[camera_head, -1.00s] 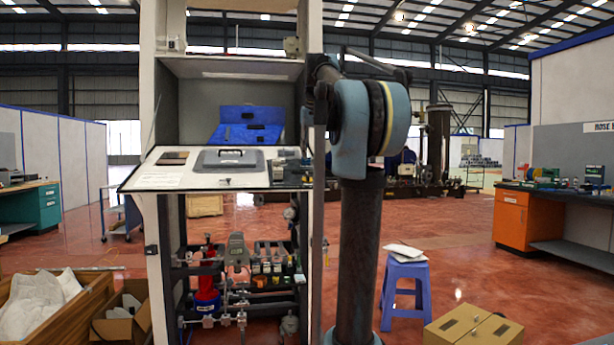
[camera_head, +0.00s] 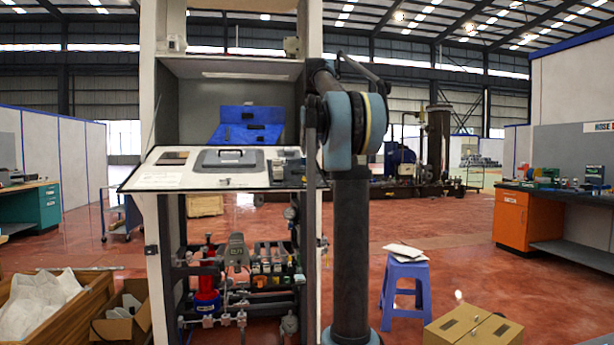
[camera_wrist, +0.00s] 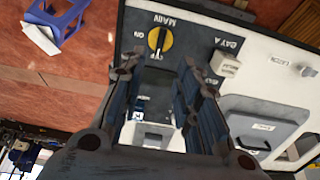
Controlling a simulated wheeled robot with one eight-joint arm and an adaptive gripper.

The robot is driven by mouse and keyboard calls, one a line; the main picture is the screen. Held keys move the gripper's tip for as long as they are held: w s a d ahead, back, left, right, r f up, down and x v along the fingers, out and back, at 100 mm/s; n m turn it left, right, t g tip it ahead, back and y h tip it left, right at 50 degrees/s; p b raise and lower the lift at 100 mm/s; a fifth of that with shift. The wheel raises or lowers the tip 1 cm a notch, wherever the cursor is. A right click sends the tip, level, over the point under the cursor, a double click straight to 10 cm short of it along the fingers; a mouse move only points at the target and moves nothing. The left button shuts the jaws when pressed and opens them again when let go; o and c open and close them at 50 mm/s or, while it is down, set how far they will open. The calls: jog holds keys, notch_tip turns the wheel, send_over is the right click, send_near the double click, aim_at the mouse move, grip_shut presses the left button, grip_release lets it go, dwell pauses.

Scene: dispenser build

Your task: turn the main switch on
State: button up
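In the head view the switch is too small to make out, and my gripper cannot be told there.
The sloped control panel (camera_head: 155,183) carries a grey lidded box (camera_head: 229,160). In the wrist view a small pale block (camera_wrist: 225,65) stands right of the switch, near the right finger. A blue stool (camera_head: 407,280) stands on the floor to the right.

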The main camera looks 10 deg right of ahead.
aim_at(307, 174)
jog(key=x, duration=1.1)
jog(key=shift+w+f, duration=0.1)
jog(key=shift+f, duration=0.05)
grip_shut()
